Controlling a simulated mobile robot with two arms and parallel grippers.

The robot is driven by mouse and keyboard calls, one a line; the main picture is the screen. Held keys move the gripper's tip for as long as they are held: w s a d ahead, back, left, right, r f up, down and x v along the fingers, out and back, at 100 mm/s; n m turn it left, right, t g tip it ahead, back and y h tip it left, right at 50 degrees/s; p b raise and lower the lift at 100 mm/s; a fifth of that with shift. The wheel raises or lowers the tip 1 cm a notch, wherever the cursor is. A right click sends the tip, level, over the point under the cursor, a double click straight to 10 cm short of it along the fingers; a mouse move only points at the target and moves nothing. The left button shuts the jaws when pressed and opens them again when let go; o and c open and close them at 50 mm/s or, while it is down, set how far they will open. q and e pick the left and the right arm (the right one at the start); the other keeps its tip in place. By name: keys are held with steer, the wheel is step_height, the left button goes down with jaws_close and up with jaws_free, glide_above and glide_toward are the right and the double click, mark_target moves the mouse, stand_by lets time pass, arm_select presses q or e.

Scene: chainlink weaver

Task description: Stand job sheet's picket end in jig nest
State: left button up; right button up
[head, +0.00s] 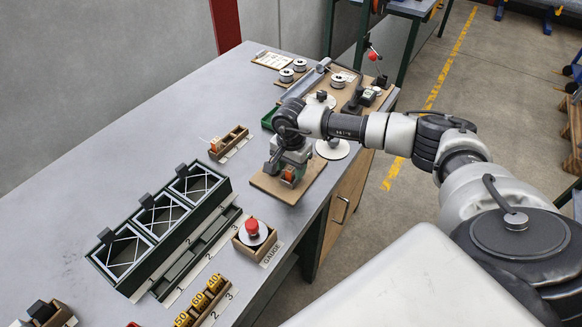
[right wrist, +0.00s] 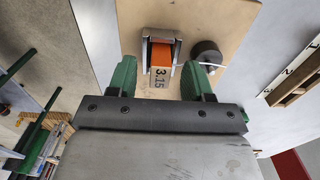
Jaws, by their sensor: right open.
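My right gripper (head: 288,172) is low over a wooden board (head: 262,184) near the table's right edge. In the right wrist view its two green fingers (right wrist: 160,80) are open and apart. A bit of orange shows under the gripper in the head view. A round dark knob (right wrist: 206,53) stands beside the holder. I cannot identify the job sheet or picket end for certain.
A wooden rack (head: 236,137) stands left of the board. Green bins with mesh fronts (head: 160,216), a red-knobbed gauge (head: 252,233) and a rack of yellow number tags (head: 202,306) stand nearer. Spools (head: 287,75) and fixtures crowd the far end. The table's left middle is bare.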

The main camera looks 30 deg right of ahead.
step_height(320, 180, up, 10)
steer(key=b, duration=0.2)
steer(key=shift+r, duration=0.25)
steer(key=shift+f, duration=0.1)
stand_by(0.3)
